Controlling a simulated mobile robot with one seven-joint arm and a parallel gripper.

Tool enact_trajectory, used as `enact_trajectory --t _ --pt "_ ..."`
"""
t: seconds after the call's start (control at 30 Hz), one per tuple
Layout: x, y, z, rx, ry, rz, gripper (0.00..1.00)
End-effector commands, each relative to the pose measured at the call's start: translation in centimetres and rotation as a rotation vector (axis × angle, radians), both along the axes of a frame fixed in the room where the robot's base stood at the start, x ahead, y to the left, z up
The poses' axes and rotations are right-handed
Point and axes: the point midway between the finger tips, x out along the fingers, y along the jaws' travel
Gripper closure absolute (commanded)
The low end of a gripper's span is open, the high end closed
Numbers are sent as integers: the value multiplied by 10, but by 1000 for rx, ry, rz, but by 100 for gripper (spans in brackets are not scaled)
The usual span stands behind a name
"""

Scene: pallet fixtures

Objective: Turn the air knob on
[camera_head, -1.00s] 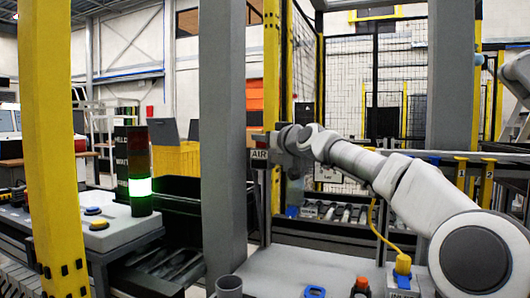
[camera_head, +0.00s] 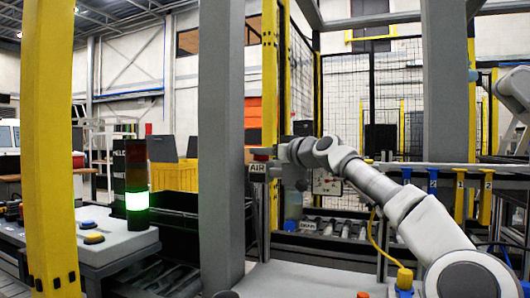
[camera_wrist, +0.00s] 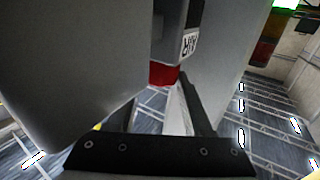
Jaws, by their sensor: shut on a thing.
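The red air knob (camera_head: 262,154) sits at the AIR label (camera_head: 258,168) on a post beside the grey column. In the wrist view the red knob (camera_wrist: 163,75) shows between my finger tips, below the white AIR label (camera_wrist: 190,43). My gripper (camera_wrist: 160,88) is shut on the knob, a finger on each side. In the head view my arm reaches left across the bench, with its end at the knob. The fingers are too small there to make out clearly, and the knob's turn angle cannot be told.
A thick grey column (camera_head: 221,140) stands just left of the knob. A yellow post (camera_head: 50,150) is farther left. A lit green stack light (camera_head: 137,200) stands on a side console. A yellow cable (camera_head: 378,235) hangs below my arm. A roller conveyor (camera_head: 335,228) runs behind.

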Motion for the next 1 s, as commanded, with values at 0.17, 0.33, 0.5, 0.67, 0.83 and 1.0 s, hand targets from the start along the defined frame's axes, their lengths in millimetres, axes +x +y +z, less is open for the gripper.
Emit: enact_trajectory --t 0.17,0.33,0.5,0.67,0.83,1.0 --pt "0 -1 2 2 -4 -3 48" --pt "0 -1 1 1 -3 -3 19" --pt "0 0 1 1 -2 -2 19" --pt "-1 -2 1 0 -2 -2 19" --pt "-10 -10 -1 2 -2 -4 19" --pt "-27 -24 -2 -1 -2 -5 19"
